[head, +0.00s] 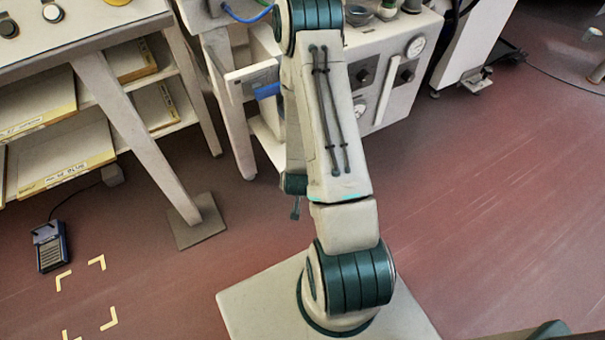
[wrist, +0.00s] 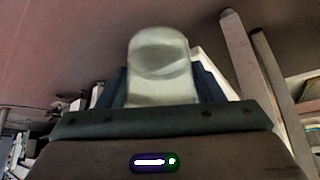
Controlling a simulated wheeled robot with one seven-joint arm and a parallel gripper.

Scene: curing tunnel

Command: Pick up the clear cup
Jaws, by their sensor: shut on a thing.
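In the wrist view, my gripper (wrist: 162,82) is shut on a clear cup (wrist: 159,52). The cup is pale and see-through, with a rounded top edge, and sits between the two dark blue fingers. It stands out past the fingertips. Its lower part is hidden behind the gripper's body. In the head view, the gripper and the cup do not show; my arm reaches up and out of the top of the picture.
In the head view, a white machine (head: 413,60) with a gauge stands behind my arm, with a small bowl (head: 357,16) on top. A bench with shelves (head: 66,165) is at left. A blue foot pedal (head: 49,247) lies on the floor.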

